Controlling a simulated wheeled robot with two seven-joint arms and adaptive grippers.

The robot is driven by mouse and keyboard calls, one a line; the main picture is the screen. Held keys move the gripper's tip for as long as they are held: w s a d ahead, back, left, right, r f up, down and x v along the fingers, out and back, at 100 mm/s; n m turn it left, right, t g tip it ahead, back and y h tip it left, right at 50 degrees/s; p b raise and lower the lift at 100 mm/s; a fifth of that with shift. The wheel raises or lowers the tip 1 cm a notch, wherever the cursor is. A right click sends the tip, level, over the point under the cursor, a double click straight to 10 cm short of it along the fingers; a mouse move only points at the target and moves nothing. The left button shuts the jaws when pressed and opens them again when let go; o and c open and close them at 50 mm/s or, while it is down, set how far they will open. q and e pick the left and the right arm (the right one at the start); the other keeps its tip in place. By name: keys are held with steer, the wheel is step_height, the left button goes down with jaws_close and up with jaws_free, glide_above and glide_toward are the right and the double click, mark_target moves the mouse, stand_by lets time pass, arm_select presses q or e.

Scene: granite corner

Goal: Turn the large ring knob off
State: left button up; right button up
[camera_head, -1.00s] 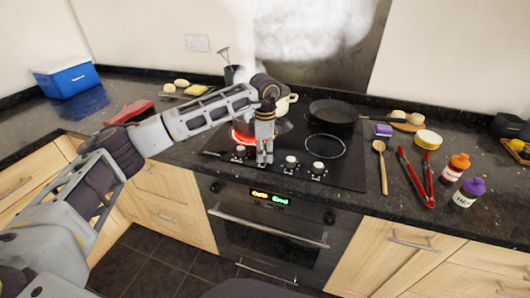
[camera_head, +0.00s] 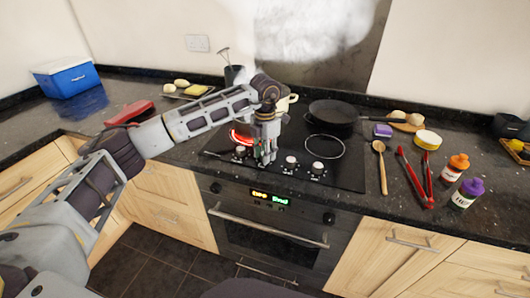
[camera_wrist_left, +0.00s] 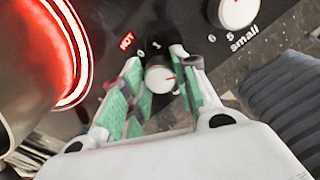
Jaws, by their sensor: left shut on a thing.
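A white knob (camera_wrist_left: 160,79) with a red pointer mark sits between the fingers of my left gripper (camera_wrist_left: 153,88) in the wrist view. My left gripper, also in the head view (camera_head: 268,157), points down at the hob's front knob row and is shut on this knob. The digits 0 and 1 show beside the knob; its name label is hidden, so I cannot read which ring it serves. A ring glows red (camera_wrist_left: 76,45) beside it, under a pot (camera_wrist_left: 30,65); the glow also shows in the head view (camera_head: 239,136). My right gripper is not in view.
Another knob (camera_wrist_left: 237,10), labelled small, is close by. More knobs (camera_head: 291,161) stand to the right. A black pan (camera_head: 333,111) stands at the back. A wooden spoon (camera_head: 381,165), red tongs (camera_head: 412,180) and bottles (camera_head: 467,193) lie or stand right of the hob.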

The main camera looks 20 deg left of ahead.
arm_select(q)
steer(key=n, duration=0.7)
steer(key=shift+r+p, duration=0.1)
steer(key=shift+p, duration=0.25)
steer(key=shift+n, duration=2)
steer(key=shift+n+p, duration=0.4)
steer(key=shift+n, duration=0.3)
steer(key=n, duration=0.4)
steer(key=shift+p, duration=0.35)
steer(key=n, duration=0.3)
steer(key=shift+p, duration=0.35)
steer(key=shift+n, duration=0.8)
steer(key=shift+n+p, duration=0.4)
steer(key=shift+n, duration=1.2)
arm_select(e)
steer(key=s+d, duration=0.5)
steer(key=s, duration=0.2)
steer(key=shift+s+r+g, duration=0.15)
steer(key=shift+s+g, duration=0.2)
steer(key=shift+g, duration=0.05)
